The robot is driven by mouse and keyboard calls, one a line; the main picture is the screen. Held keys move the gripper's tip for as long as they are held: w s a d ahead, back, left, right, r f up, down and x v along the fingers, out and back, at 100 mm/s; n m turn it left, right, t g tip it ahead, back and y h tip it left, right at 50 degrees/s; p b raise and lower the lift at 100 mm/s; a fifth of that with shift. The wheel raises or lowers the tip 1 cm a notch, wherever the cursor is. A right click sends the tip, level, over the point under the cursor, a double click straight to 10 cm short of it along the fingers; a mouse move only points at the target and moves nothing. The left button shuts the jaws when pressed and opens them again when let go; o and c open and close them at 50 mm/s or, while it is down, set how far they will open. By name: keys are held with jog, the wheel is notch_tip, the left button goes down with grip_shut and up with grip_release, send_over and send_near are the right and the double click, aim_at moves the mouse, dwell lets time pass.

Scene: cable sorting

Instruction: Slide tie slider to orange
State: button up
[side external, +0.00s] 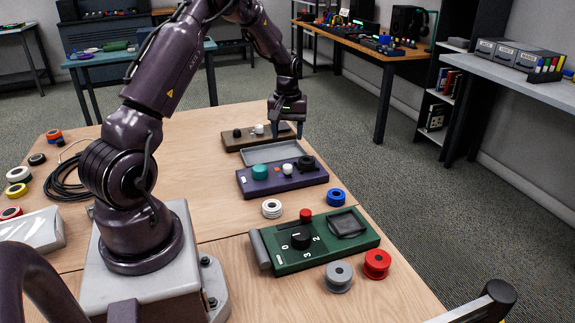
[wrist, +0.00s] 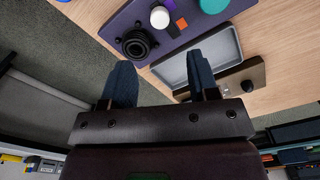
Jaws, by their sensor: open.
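The purple box (side external: 255,187) carries a teal knob (side external: 260,172), a white cap (side external: 287,169) and a black round part (side external: 306,162). In the wrist view, an orange mark (wrist: 181,25) lies right beside the white cap (wrist: 160,17) on the purple box (wrist: 185,37). No label shows which part is the tie slider; the white cap by the orange mark may be it. My gripper (side external: 287,130) is open and empty, beyond the purple box, near the grey tray and the brown box. Its spread fingers also show in the wrist view (wrist: 160,78).
The grey tray (side external: 262,154) lies between the purple box and the brown box (side external: 236,143), which has black and white knobs. A green box (side external: 290,262) with a dial stands nearer the camera. Blue (side external: 336,197), white (side external: 271,208), red (side external: 377,263) and grey (side external: 339,275) spools stand around it.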

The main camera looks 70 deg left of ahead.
aim_at(288, 166)
notch_tip(288, 166, down, 11)
jog(key=shift+r, duration=0.2)
grip_shut()
jog(key=shift+a, duration=2.1)
grip_release()
jog(key=shift+d+r, duration=0.1)
notch_tip(288, 166, up, 13)
